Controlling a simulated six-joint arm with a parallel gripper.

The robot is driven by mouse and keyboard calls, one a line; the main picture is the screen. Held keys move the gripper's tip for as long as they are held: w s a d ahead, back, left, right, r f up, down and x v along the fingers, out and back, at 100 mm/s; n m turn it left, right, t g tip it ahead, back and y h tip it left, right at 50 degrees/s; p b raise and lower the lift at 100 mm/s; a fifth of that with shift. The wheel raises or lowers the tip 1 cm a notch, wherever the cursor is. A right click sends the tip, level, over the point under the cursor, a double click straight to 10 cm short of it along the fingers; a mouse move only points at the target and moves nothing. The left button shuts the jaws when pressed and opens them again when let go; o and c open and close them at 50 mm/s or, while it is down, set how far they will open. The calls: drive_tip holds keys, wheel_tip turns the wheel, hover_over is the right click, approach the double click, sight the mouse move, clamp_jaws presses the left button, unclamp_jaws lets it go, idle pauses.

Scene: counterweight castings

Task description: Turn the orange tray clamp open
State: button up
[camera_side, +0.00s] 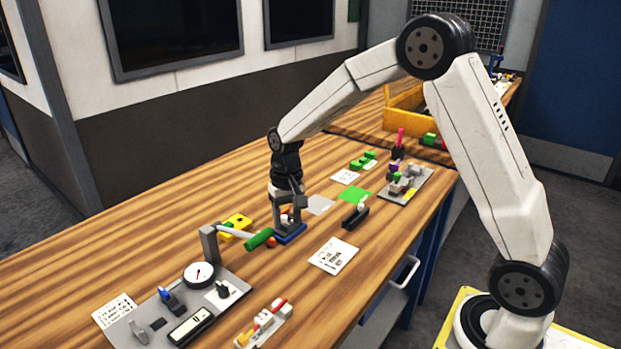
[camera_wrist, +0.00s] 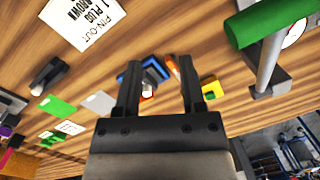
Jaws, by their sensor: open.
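A small blue tray (camera_side: 291,235) sits on the wooden bench below my gripper (camera_side: 286,210). It also shows beyond the fingers in the wrist view (camera_wrist: 154,70). A small orange-red rounded part (camera_side: 271,242) is at the tray's left side, next to a green handle; I cannot tell for certain that it is the clamp. In the wrist view a bit of orange (camera_wrist: 147,98) shows between the fingers, partly hidden. My gripper (camera_wrist: 158,64) is open, pointing down over the tray, with its fingers apart. I cannot tell whether they touch anything.
A green handle (camera_side: 260,238) on a grey rod reaches from the gauge fixture (camera_side: 199,273) close to the tray's left. A yellow block (camera_side: 236,226) lies behind it. A black fixture (camera_side: 355,216) and a printed card (camera_side: 333,255) lie to the right, with bare wood between.

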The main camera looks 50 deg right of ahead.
drive_tip(key=s+a+n+t, duration=0.1)
drive_tip(key=s+n, duration=0.1)
drive_tip(key=s, duration=0.6)
drive_tip(key=s+a+n+t+h, duration=0.1)
drive_tip(key=s+n+t, duration=0.1)
drive_tip(key=s, duration=0.6)
drive_tip(key=shift+s+a+f+n, duration=0.25)
drive_tip(key=shift+s+a+n, duration=0.1)
drive_tip(key=shift+n, duration=0.25)
